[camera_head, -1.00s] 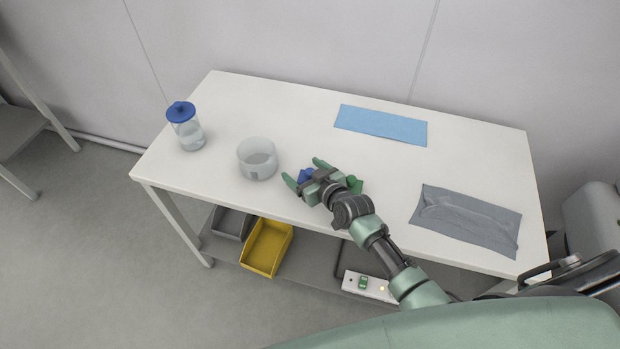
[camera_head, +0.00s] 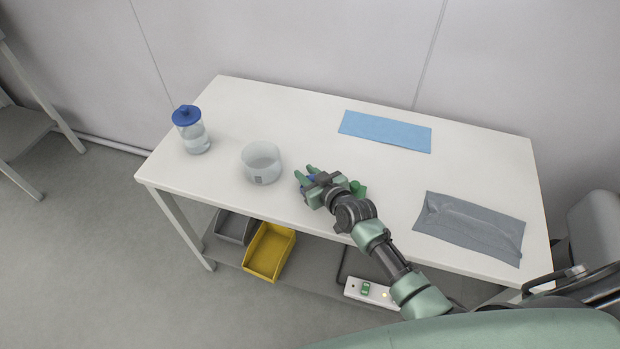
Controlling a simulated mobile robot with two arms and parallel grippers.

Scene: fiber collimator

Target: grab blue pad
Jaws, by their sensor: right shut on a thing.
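My right gripper (camera_head: 311,185) is over the front middle of the white table, with its green fingers pointing to the left. It is shut on a small blue pad (camera_head: 311,178). Most of the pad is hidden by the fingers, so its shape and whether it touches the table cannot be told. My left gripper is not in view.
A small green object (camera_head: 357,188) shows just right of my right gripper. A clear round container (camera_head: 262,160) stands to its left, and a blue-lidded jar (camera_head: 194,135) farther left. A flat blue sheet (camera_head: 385,131) lies at the back, a grey sheet (camera_head: 470,228) at the right.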

